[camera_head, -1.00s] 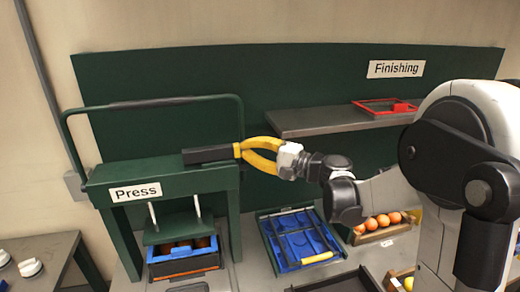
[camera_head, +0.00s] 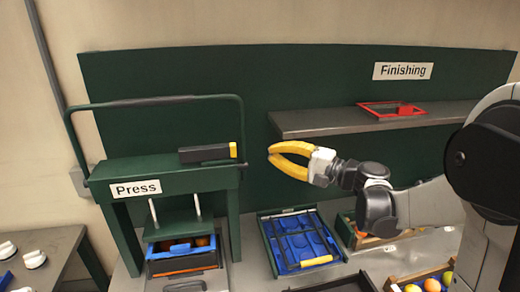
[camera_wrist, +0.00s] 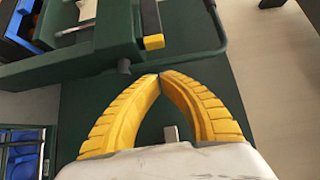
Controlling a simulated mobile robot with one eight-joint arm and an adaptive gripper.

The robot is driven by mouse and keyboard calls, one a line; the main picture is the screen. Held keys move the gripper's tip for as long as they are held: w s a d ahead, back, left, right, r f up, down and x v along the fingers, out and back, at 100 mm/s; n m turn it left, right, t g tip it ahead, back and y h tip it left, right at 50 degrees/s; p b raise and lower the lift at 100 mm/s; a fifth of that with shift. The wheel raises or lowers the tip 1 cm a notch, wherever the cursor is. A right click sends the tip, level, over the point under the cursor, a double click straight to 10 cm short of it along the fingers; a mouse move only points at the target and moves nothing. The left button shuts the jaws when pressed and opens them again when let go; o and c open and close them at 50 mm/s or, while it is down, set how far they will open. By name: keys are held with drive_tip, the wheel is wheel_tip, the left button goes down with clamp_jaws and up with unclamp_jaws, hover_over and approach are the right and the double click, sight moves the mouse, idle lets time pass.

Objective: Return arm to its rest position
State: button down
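My gripper (camera_head: 272,154) has yellow fingers and hangs in the air right of the press (camera_head: 165,185). Its fingertips meet in the wrist view (camera_wrist: 158,75), with nothing between them. My arm reaches in from the right side of the head view.
A grey shelf (camera_head: 330,124) with a red frame (camera_head: 393,110) juts out behind my arm.

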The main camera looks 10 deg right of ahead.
drive_tip(key=s+a+f+n+g+h+b, duration=0.25)
drive_tip(key=s+f+b, duration=0.25)
drive_tip(key=s+f, duration=0.35)
drive_tip(key=s+a+f+n+g+h+b, duration=0.2)
drive_tip(key=s+a+f+g+h+b, duration=0.15)
drive_tip(key=s+f, duration=0.5)
drive_tip(key=s+d+f+n+h+b, duration=0.4)
drive_tip(key=s+d+f+h+b, duration=0.2)
drive_tip(key=s+f, duration=0.3)
drive_tip(key=shift+s+d+f+h, duration=0.25)
drive_tip(key=shift+d+f+h, duration=0.1)
drive_tip(key=shift+d+h, duration=0.05)
